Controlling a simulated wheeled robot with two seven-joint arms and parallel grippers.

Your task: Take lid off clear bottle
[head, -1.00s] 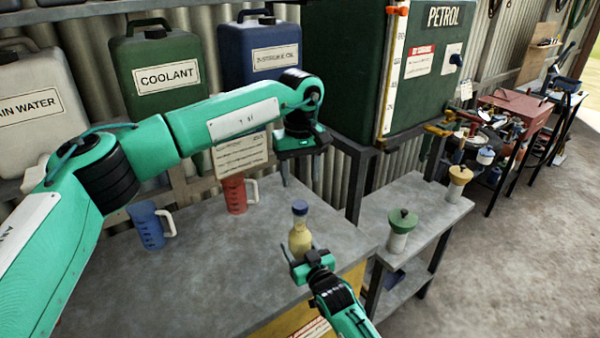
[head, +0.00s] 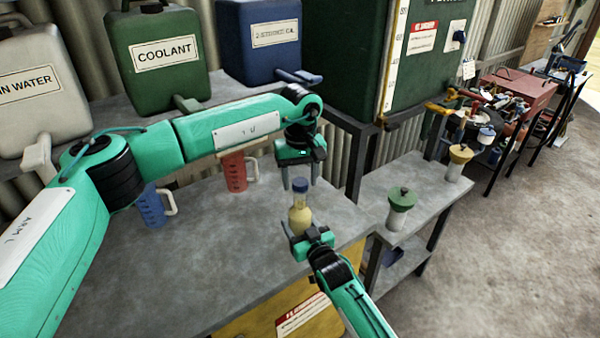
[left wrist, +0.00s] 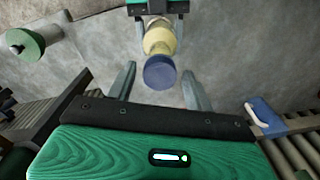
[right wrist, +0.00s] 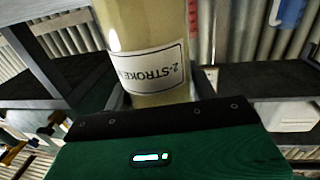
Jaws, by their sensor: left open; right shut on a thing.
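The clear bottle (head: 300,217) stands upright on the grey bench, with yellowish liquid inside and a blue lid (head: 300,187) on top. In the right wrist view the bottle (right wrist: 148,40) fills the middle and bears a "2-STROKE" label. My right gripper (head: 304,236) is shut on the bottle's lower body from the near side. My left gripper (head: 300,184) is open and points down from above, its fingers on either side of the lid's top. In the left wrist view the lid (left wrist: 160,73) lies between and just beyond the spread fingertips.
A red jug (head: 234,172) and a blue jug (head: 151,206) stand on the bench (head: 200,260) to the left. A green-topped container (head: 400,208) and a yellow-topped one (head: 458,162) stand on a side table at right. Large cans line the back.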

